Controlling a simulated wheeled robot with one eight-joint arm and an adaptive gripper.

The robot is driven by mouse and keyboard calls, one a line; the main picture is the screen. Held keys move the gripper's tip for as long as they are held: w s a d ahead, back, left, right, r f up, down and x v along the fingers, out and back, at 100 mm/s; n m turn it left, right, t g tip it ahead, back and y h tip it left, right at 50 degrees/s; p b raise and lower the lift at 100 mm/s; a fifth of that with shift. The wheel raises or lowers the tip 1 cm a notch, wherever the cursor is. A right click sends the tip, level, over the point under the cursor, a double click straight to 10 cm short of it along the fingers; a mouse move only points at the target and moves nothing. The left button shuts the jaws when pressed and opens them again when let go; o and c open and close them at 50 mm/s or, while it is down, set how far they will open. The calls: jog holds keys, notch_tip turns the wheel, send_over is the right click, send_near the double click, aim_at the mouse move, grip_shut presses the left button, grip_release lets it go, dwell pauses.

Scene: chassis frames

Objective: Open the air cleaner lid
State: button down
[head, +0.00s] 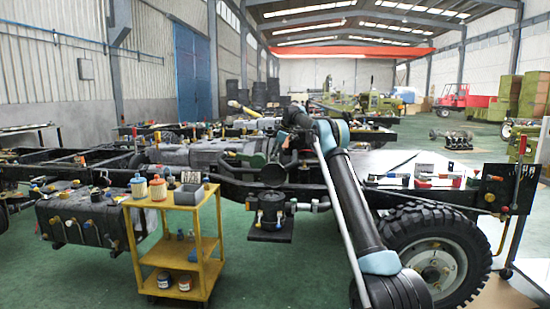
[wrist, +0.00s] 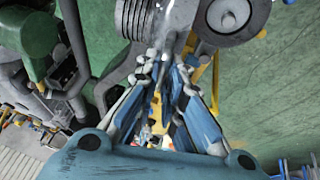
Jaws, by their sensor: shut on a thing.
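In the head view, a dark round canister (head: 270,208), which looks like the air cleaner, sits on a bracket at the side of the chassis frame. A black round disc (head: 273,174), perhaps its lid, stands above the canister, apart from its top. My arm reaches over the frame from the right. In the wrist view, the fingers of my gripper (wrist: 165,85) are drawn close together at a small grey part, just below a grey ribbed body (wrist: 142,20). The fingers hide most of what they hold, so I cannot tell if it belongs to the lid.
A yellow cart (head: 158,259) with bottles and cans stands left of the canister. A large wheel (head: 436,262) is at the right. The black frame rail (head: 222,184) runs behind the canister. Green floor (head: 300,270) is clear in front of it.

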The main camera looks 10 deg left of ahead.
jog(key=shift+a, duration=0.2)
jog(key=c, duration=1.7)
grip_release()
jog(key=shift+d, duration=0.2)
jog(key=v, duration=1.1)
jog(key=shift+r, duration=0.3)
jog(key=shift+d, duration=0.2)
